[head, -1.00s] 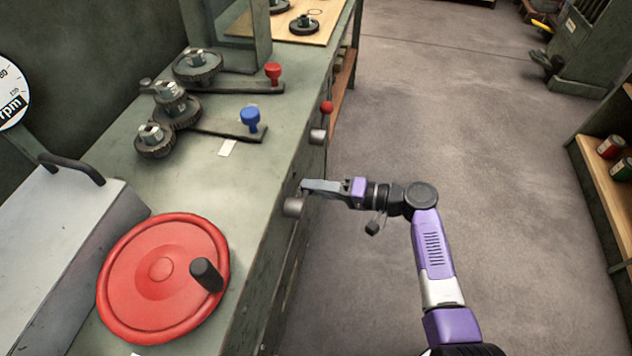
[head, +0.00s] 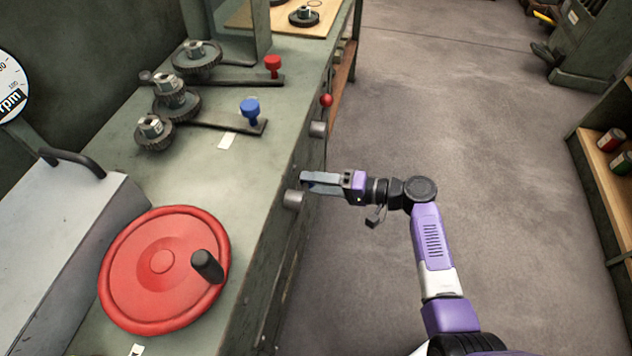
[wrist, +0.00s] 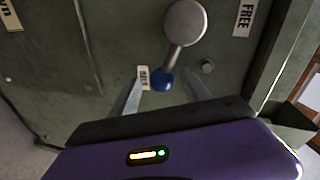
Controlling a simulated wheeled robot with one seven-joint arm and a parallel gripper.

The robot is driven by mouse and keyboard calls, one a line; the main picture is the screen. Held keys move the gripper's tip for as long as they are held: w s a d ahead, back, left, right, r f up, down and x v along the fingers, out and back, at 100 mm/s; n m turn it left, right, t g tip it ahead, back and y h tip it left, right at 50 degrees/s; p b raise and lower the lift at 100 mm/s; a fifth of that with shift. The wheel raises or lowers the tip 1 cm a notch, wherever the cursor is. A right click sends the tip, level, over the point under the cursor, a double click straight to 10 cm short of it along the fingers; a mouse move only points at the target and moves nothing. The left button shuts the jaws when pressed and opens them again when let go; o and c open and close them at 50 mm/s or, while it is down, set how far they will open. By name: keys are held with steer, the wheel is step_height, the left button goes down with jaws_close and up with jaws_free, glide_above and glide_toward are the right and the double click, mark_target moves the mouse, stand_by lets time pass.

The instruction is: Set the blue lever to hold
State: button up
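The blue lever shows in the wrist view as a blue ball (wrist: 162,80) on a short dark arm below a round grey hub (wrist: 186,22). The ball points down, beside a small pale label (wrist: 144,77) whose lettering is hard to read. A FREE label (wrist: 243,18) is at upper right. My gripper (wrist: 162,84) is open, one finger on each side of the ball, with gaps visible. In the head view my gripper (head: 304,184) is at the cabinet's side, by the grey hub (head: 293,199); the blue ball is mostly hidden there.
A second hub (head: 318,129) with a red ball (head: 326,100) is farther along the cabinet side. A red handwheel (head: 165,262), a blue knob (head: 250,110) and a red knob (head: 272,64) are on the bench top. The floor (head: 480,130) to the right is clear.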

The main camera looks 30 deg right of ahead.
steer(key=v, duration=0.7)
steer(key=shift+s+d+p, duration=0.25)
steer(key=shift+s+p, duration=0.05)
steer(key=shift+p, duration=0.05)
